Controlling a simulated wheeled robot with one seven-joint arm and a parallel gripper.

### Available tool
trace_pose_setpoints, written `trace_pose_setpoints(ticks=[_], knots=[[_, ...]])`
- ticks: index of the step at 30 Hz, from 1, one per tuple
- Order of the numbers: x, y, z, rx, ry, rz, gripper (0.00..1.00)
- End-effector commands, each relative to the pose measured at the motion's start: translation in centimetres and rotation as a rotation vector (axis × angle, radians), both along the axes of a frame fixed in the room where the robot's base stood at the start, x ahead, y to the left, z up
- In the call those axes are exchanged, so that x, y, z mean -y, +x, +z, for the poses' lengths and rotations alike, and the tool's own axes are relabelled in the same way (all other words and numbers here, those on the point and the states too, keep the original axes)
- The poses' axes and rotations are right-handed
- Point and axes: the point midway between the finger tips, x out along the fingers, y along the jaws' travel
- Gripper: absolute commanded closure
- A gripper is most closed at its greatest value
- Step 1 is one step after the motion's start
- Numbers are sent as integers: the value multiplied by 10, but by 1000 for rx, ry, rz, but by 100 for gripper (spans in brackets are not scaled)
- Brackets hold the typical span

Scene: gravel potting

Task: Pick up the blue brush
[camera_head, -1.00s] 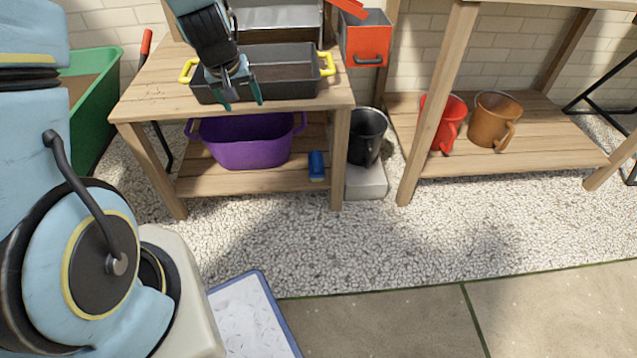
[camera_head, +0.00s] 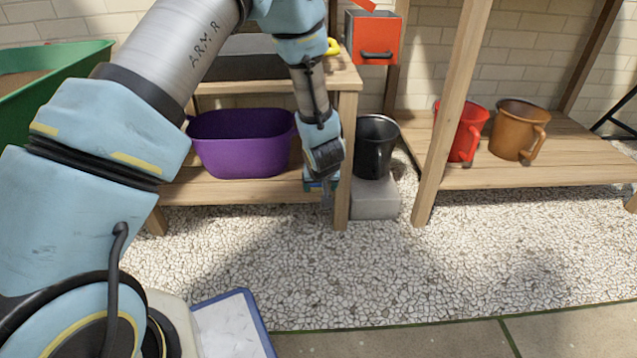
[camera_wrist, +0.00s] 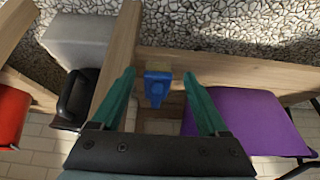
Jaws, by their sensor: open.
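The blue brush (camera_wrist: 157,86) lies on the lower wooden shelf, near the right front leg of the left table. In the wrist view it shows between the two green fingers of my gripper (camera_wrist: 160,90), which are open with nothing between them held. In the head view my gripper (camera_head: 322,188) hangs at the front edge of that shelf and mostly hides the brush; only a small bit of blue shows there. I cannot tell whether the fingers touch the brush.
A purple tub (camera_head: 240,145) stands on the shelf left of my gripper. The table leg (camera_head: 347,165) is close on the right. A black pot (camera_head: 374,148) stands on a grey block (camera_head: 375,197) beyond it. Gravel (camera_head: 400,265) in front is clear.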

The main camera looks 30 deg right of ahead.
Motion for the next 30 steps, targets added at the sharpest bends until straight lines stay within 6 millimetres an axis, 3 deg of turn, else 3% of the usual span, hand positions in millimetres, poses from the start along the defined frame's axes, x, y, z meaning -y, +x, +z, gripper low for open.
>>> trace_pose_setpoints(ticks=[9, 15, 22, 30], knots=[[29, 60, -1, 3, -4, -2, 22], [42, 89, 3, 0, 0, -1, 22], [47, 101, -3, -1, -2, -1, 22], [55, 119, -35, -2, 1, -1, 22]])
